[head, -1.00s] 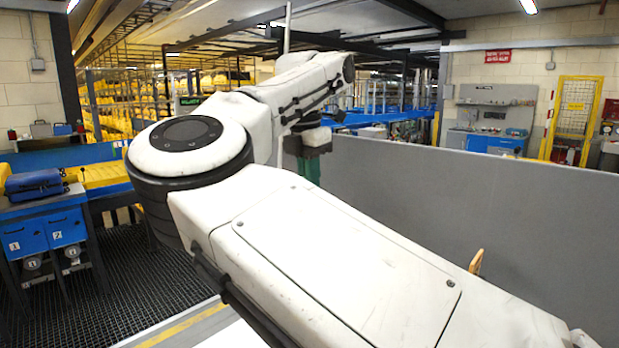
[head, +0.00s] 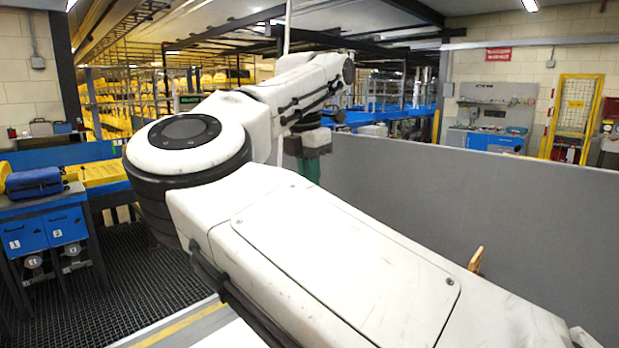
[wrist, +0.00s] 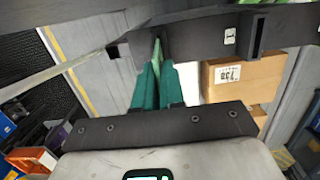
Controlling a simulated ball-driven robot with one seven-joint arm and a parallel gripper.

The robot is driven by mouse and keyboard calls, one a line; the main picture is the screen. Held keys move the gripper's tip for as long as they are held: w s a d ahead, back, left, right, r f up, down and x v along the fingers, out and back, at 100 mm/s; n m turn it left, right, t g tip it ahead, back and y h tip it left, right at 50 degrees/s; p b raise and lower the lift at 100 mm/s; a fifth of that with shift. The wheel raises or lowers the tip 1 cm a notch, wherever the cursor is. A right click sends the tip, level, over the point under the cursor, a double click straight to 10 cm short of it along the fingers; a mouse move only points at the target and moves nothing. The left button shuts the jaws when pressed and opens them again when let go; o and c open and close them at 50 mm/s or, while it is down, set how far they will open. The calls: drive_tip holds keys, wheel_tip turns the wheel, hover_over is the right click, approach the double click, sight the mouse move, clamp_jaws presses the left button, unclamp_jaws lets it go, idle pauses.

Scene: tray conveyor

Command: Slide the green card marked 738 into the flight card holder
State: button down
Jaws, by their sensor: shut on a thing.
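In the wrist view my gripper (wrist: 158,84) has green fingers closed on a thin green card (wrist: 157,51). The card is seen nearly edge-on, so its number cannot be read. Its far end overlaps a dark rail (wrist: 200,38) across the top of the view; I cannot tell whether they touch. I cannot make out the flight card holder for certain; a small dark bracket (wrist: 258,36) and a white label show on the rail. In the head view my gripper (head: 309,170) is partly hidden behind my arm, and the card cannot be seen.
Orange and blue bins (wrist: 30,158) are at lower left. In the head view a grey partition (head: 480,200) runs along the right, and a blue cabinet (head: 45,230) stands at left.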

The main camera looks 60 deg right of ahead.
drive_tip(key=shift+f+b, duration=1.3)
drive_tip(key=shift+f, duration=0.9)
drive_tip(key=c, duration=1.1)
unclamp_jaws()
drive_tip(key=shift+c, duration=0.2)
drive_tip(key=shift+r, duration=0.1)
drive_tip(key=r, duration=0.3)
drive_tip(key=a+r, duration=0.1)
drive_tip(key=r, duration=0.6)
drive_tip(key=shift+w+a+r+b, duration=0.15)
drive_tip(key=shift+r+b, duration=0.1)
drive_tip(key=shift+b, duration=0.15)
